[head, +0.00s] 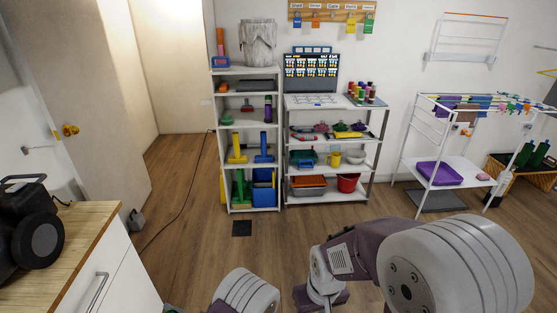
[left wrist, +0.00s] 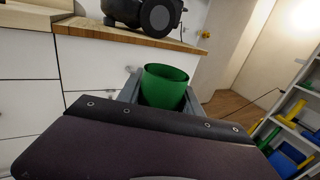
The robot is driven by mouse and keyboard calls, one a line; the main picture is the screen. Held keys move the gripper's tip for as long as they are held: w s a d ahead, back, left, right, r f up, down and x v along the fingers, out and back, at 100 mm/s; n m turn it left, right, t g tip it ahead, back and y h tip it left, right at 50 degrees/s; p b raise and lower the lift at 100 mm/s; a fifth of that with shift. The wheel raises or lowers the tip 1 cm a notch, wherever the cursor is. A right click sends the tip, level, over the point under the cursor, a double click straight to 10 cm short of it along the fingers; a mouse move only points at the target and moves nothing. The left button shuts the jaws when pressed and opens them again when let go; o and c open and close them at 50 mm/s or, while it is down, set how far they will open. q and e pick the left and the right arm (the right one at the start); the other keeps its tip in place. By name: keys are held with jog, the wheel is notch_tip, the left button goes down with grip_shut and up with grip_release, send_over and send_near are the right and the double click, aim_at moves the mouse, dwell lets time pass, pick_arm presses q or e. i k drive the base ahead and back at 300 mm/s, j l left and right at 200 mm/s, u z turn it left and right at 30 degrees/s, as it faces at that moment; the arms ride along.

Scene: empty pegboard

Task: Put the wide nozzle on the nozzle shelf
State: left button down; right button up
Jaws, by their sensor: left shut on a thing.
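My left gripper (left wrist: 160,95) is shut on a green, hollow, round-mouthed piece (left wrist: 166,86), which I take to be the wide nozzle. Its open end faces up and its lower part is hidden behind the gripper body. The nozzle shelf looks to be the narrow white shelf unit (head: 248,121) across the room, holding yellow (head: 237,149), blue (head: 263,149) and green (head: 241,188) upright pieces. I cannot tell which tier is meant. The unit also shows at the right of the left wrist view (left wrist: 304,127). My right gripper is not in view.
A white cabinet with a wooden top (head: 85,235) stands close at left, with a black machine (head: 30,225) on it. A wider shelf unit (head: 330,150) and a drying rack (head: 440,150) stand to the right. Wooden floor (head: 185,215) lies open, crossed by a cable.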

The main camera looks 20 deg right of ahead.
aim_at(245, 118)
jog(key=i+z, duration=0.35)
jog(key=i, duration=0.35)
jog(key=i+j+z, duration=0.35)
jog(key=i, duration=0.35)
jog(key=i+j+z, duration=0.35)
jog(key=i, duration=0.35)
jog(key=i+j+z, duration=0.35)
jog(key=i+j, duration=0.7)
